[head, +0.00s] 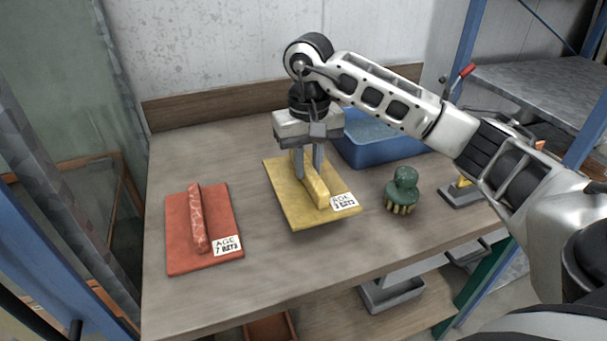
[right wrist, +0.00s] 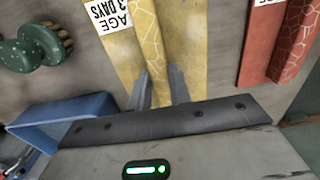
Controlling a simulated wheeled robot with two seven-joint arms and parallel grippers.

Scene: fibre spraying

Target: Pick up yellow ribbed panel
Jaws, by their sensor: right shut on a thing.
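The yellow ribbed panel (head: 284,203) is a flat yellow plate with one raised rib and a white label reading "AGE 3 DAYS". In the head view it is at the middle of the table. My right gripper (head: 308,180) comes down over it from above, with its two fingers shut on the rib. The right wrist view shows the fingers (right wrist: 160,88) on either side of the rib, and the yellow panel (right wrist: 122,52) beneath them. I cannot tell whether the panel touches the table. My left gripper is not in view.
A red ribbed panel (head: 178,230) labelled "AGE 7 DAYS" lies at the left. A blue tub (head: 365,155) stands behind right, and a green brush (head: 403,188) is at the right. A grey metal shelf (head: 540,88) stands beyond. Bare table (head: 300,265) lies in front.

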